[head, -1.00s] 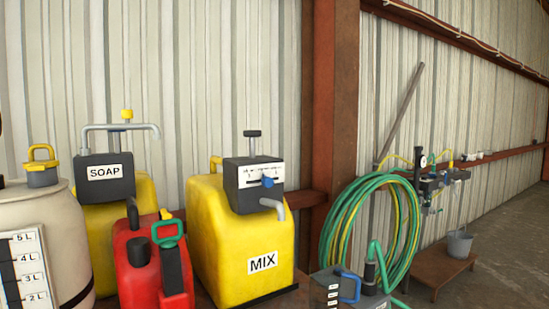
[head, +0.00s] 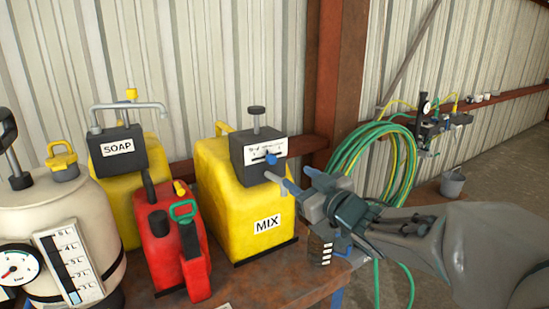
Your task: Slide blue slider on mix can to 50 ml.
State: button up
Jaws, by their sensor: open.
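The yellow mix can (head: 225,200) stands on a table, with a white MIX label on its front. Its dark dosing head (head: 242,152) has a knob on top and a grey spout below. The blue slider (head: 271,159) sits on the white scale strip, somewhat right of its middle; the scale's figures are too small to read. My gripper (head: 301,180) is open and empty, to the right of the dosing head and slightly lower than the slider. It appears apart from the slider. The slider is not hidden.
A red can (head: 170,242), a yellow soap can (head: 122,192) and a cream tank with a gauge (head: 45,205) crowd the left of the rusty table (head: 250,285). A green hose coil (head: 360,150) hangs behind my arm.

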aim_at(273, 161)
jog(key=p+x, duration=0.2)
jog(key=x, duration=0.9)
jog(key=shift+w+a, duration=0.15)
jog(key=shift+a, duration=0.05)
